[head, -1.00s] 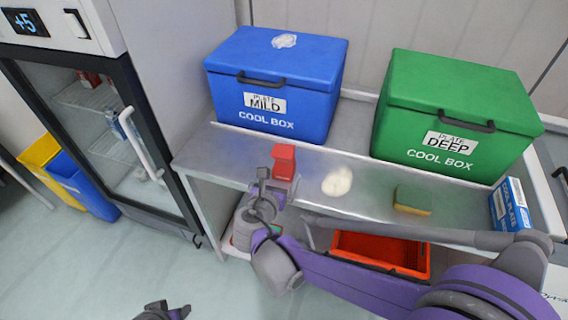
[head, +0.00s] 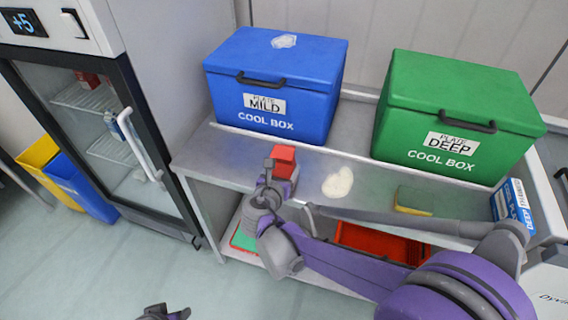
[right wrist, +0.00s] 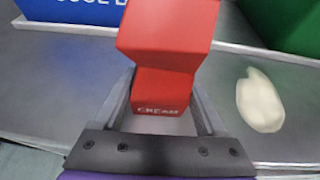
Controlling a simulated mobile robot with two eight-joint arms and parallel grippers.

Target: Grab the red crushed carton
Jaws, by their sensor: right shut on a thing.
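The red crushed carton (head: 283,157) is at the front edge of the steel counter, left of the middle. In the right wrist view the carton (right wrist: 165,60) is bent, with "CREAM" printed low on its near face. My right gripper (head: 281,176) is shut on it, with one finger on each side of its lower part in the right wrist view (right wrist: 163,105). I cannot tell whether the carton's base touches the counter. My left gripper (head: 163,312) shows only in part at the bottom edge of the head view, away from the counter.
A blue cool box (head: 266,122) and a green cool box (head: 400,158) stand behind on the counter (head: 225,155). A pale lump (head: 338,183), a yellow sponge-like block (head: 412,201) and a blue-white box (head: 512,206) lie to the right. An orange tote (head: 385,242) is below.

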